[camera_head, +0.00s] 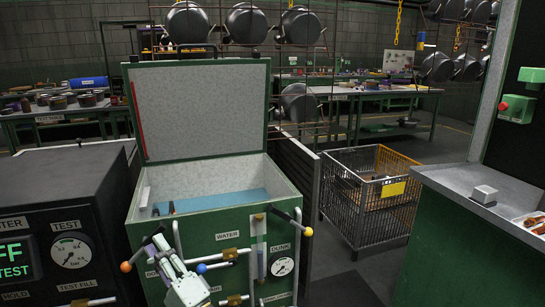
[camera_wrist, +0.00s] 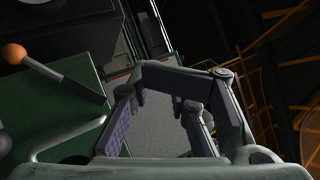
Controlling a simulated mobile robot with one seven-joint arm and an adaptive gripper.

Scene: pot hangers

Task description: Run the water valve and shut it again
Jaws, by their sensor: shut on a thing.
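The green water tank (camera_head: 213,256) has a WATER label on its front. Below the label is a brass valve (camera_head: 230,254), with a blue knob (camera_head: 201,268) on its left. My gripper (camera_head: 156,243) is in front of the tank's left part, left of the blue knob and close to a dark lever with an orange knob (camera_head: 126,266). In the wrist view, this orange knob (camera_wrist: 14,54) and its rod are left of my gripper (camera_wrist: 180,85). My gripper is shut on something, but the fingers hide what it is.
The tank's grey lid (camera_head: 200,112) is open, with blue water (camera_head: 220,200) inside. A black test console (camera_head: 60,240) stands at the left. A wire cart (camera_head: 365,195) and a green counter (camera_head: 460,240) are at the right.

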